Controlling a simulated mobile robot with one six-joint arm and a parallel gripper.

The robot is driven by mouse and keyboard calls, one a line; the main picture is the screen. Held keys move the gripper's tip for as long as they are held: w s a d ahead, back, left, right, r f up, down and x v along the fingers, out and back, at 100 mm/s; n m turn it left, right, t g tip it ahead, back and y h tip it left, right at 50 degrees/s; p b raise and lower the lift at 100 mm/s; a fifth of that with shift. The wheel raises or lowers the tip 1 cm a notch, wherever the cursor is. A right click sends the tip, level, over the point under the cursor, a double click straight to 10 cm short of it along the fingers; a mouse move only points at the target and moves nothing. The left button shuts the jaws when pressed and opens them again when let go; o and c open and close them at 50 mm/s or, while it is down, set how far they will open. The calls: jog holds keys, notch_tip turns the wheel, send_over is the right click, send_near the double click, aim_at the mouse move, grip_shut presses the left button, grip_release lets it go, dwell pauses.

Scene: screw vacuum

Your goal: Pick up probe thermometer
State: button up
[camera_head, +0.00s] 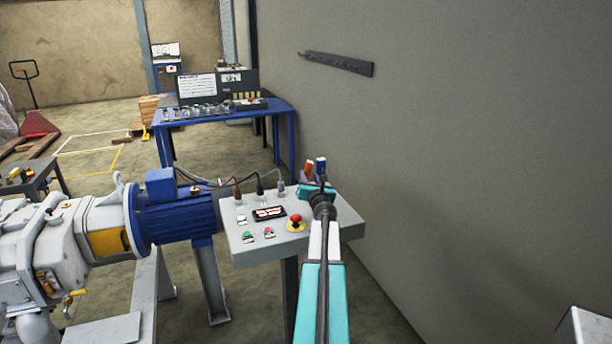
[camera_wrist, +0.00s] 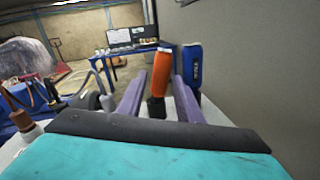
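An orange-handled tool (camera_wrist: 162,68) with a dark lower part stands upright in the wrist view, in the gap between my two purple fingers. A blue tool (camera_wrist: 192,66) stands just right of the right finger. Both show small in the head view, the orange one (camera_head: 308,168) left of the blue one (camera_head: 321,164). I cannot tell for sure which is the probe thermometer. My gripper (camera_wrist: 157,88) is open; the fingers are apart, and I see no clear contact with the orange tool. In the head view my gripper (camera_head: 318,188) is over the right end of the grey control panel, and it partly hides the tools' lower parts.
The control panel (camera_head: 280,248) has a red emergency button (camera_head: 296,219), other buttons, a small display and cable plugs. A blue motor (camera_head: 178,218) stands left. The grey wall (camera_head: 480,150) is close on the right. A blue workbench (camera_head: 225,112) stands behind.

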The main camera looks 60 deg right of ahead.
aim_at(308, 173)
jog(key=shift+d, duration=0.1)
dwell(0.3)
jog(key=shift+p+x, duration=0.55)
jog(key=shift+x, duration=2)
grip_shut()
jog(key=shift+r, duration=0.2)
jog(key=shift+r+p, duration=1.85)
jog(key=shift+r, duration=3.05)
